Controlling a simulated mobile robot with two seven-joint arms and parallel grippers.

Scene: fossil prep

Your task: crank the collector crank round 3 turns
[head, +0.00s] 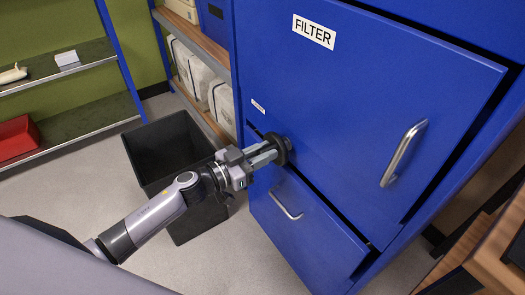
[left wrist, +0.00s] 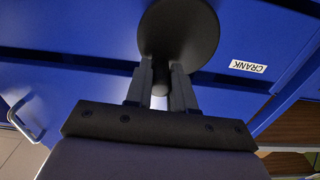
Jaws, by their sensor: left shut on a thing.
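The collector crank (head: 284,147) is a dark round disc on the front of the blue cabinet, near its left edge. It also shows in the left wrist view (left wrist: 178,30), with a short dark handle (left wrist: 160,88) standing out from it. A white label reading CRANK (left wrist: 248,67) is beside it. My left gripper (head: 268,155) is at the crank, its fingers closed around the handle, which lies between them in the left wrist view (left wrist: 160,85). The handle is mostly hidden by the fingers in the head view. My right gripper is not in view.
The blue cabinet has a large FILTER door (head: 360,100) with a bar handle (head: 404,152) and a lower drawer (head: 305,230). A black bin (head: 165,150) stands on the floor under my left arm. Shelves with white blocks (head: 190,70) are behind. A wooden bench edge (head: 495,250) is at right.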

